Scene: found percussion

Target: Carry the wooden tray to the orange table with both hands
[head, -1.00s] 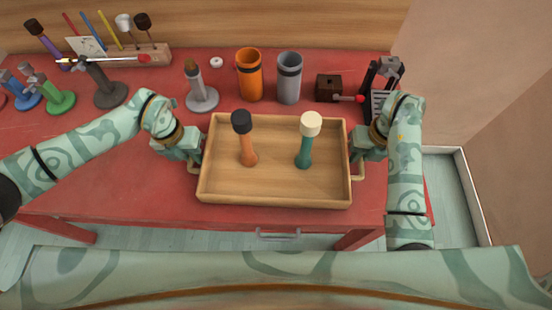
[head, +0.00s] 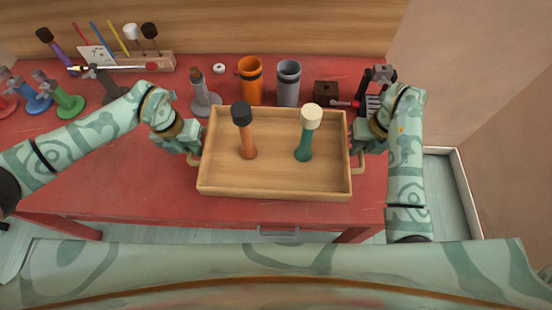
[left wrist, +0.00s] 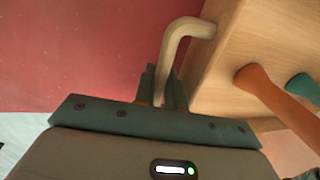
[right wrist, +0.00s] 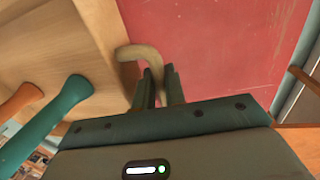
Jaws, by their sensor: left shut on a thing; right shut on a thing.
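The wooden tray (head: 275,182) is held level between my two grippers over a red table (head: 110,180). An orange-handled mallet with a black head (head: 246,137) and a green-handled mallet with a cream head (head: 307,140) stand in the tray. My left gripper (head: 197,159) is shut on the tray's left handle, which shows between its fingers in the left wrist view (left wrist: 176,45). My right gripper (head: 355,158) is shut on the right handle, also seen in the right wrist view (right wrist: 143,55). No orange table is in view.
Behind the tray stand an orange cup (head: 250,80), a grey cup (head: 288,83), a small dark box (head: 325,92) and a grey stand (head: 203,95). Coloured stands (head: 68,103) and a mallet rack (head: 155,62) are at the back left. Bare table lies left of the tray.

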